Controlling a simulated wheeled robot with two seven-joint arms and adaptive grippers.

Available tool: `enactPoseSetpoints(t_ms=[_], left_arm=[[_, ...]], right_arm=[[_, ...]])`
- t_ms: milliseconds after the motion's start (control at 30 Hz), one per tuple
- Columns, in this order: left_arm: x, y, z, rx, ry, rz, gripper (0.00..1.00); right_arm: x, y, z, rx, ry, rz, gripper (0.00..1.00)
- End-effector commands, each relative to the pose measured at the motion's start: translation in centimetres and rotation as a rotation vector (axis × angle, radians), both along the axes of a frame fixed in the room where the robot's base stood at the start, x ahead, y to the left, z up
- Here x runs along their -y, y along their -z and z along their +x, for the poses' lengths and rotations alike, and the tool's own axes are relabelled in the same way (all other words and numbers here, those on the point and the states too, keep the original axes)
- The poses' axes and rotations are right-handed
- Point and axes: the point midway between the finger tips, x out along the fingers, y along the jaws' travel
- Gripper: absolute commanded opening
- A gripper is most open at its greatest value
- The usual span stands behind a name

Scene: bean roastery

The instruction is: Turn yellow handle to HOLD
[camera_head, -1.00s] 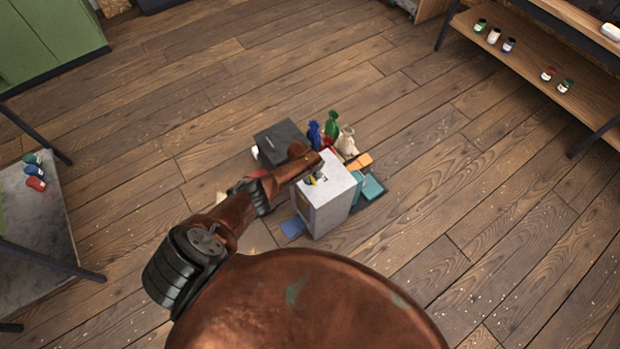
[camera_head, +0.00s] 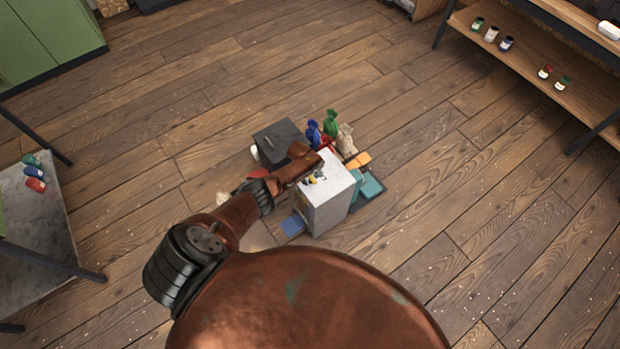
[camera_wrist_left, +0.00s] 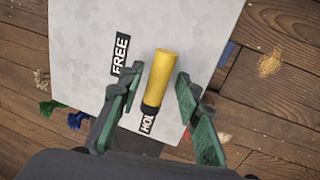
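The yellow handle (camera_wrist_left: 162,76) lies over the pale top of a box (camera_wrist_left: 85,45) in the left wrist view, with a black collar at its lower end. A FREE label (camera_wrist_left: 121,55) is left of it. A second label (camera_wrist_left: 147,124), reading "HO" and partly hidden, sits by the collar. My left gripper (camera_wrist_left: 157,80) is open, its green-padded fingers on either side of the handle, with a visible gap at least on the right. In the head view the white box (camera_head: 332,207) stands on the floor, with the left gripper (camera_head: 317,176) over its top. My right gripper is out of view.
Behind the box are a dark grey box (camera_head: 277,137), a blue bag (camera_head: 313,132), a green bag (camera_head: 331,122) and a beige bag (camera_head: 345,139). Teal (camera_head: 371,186) and orange (camera_head: 359,160) items lie to its right. Open wooden floor surrounds the group.

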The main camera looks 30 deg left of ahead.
Motion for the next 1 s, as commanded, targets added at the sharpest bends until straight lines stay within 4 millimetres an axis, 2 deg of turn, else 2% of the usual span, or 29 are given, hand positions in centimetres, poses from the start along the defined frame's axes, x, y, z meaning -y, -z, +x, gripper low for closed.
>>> enactPoseSetpoints(t_ms=[367, 533, 767, 1000], left_arm=[[0.0, -0.1, 0.1, 0.001, 0.002, 0.001, 0.37], [0.0, -0.8, -0.1, 0.000, 0.004, -0.003, 0.37], [-0.3, -3.3, -0.6, 0.003, 0.002, 0.000, 0.37], [-0.6, -7.0, -1.2, 0.005, 0.002, 0.001, 0.37]], right_arm=[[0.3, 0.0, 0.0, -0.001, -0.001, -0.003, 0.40], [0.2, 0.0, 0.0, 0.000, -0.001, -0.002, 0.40], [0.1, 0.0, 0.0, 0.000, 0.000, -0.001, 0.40], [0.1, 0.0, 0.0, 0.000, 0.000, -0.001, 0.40]])
